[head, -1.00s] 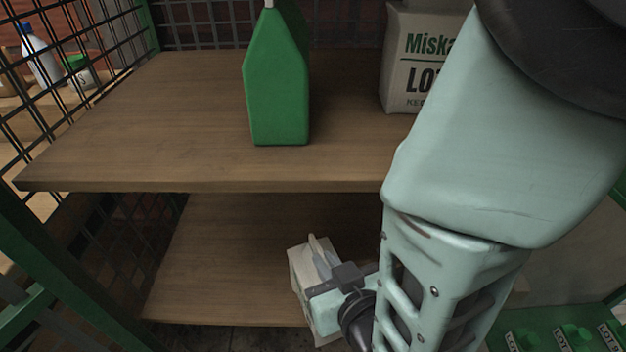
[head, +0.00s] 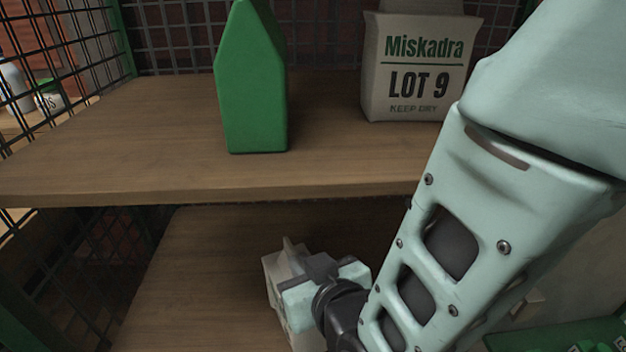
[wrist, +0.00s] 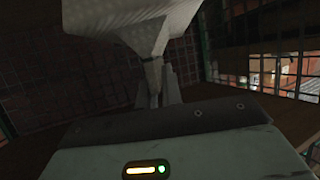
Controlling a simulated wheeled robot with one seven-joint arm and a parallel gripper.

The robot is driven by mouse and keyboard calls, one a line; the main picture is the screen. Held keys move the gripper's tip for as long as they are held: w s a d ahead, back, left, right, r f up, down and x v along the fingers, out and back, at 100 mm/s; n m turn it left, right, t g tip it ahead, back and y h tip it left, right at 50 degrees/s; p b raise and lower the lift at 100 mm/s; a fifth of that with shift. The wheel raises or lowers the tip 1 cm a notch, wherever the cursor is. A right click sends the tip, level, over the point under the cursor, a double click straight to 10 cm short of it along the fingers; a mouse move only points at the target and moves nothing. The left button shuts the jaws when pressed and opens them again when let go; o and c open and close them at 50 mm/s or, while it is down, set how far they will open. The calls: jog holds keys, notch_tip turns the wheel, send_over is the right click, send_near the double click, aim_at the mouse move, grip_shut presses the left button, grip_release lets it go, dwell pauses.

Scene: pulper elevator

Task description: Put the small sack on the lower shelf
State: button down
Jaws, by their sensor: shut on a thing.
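The small sack (head: 272,277) is pale and shows in the head view at the lower shelf, partly hidden behind my gripper (head: 290,262). My gripper is shut on the sack. In the wrist view the sack (wrist: 135,22) hangs over the fingers, its gathered neck pinched between the fingertips (wrist: 157,85). The lower shelf (head: 190,270) is a brown wooden board under the upper one. The sack appears over or at this shelf; I cannot tell whether it touches the board.
The upper shelf (head: 150,165) overhangs the lower one close above my gripper. On it stand a green carton-shaped container (head: 252,90) and a larger Miskadra LOT 9 sack (head: 415,70). Wire mesh (head: 60,50) closes the left side. The lower shelf's left part is clear.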

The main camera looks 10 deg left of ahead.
jog(key=r+b+x, duration=0.1)
jog(key=x, duration=1.1)
jog(key=shift+w+a+r, duration=0.25)
jog(key=shift+f+b, duration=0.2)
jog(key=shift+b, duration=0.1)
jog(key=c, duration=1.6)
grip_release()
jog(key=shift+o, duration=0.2)
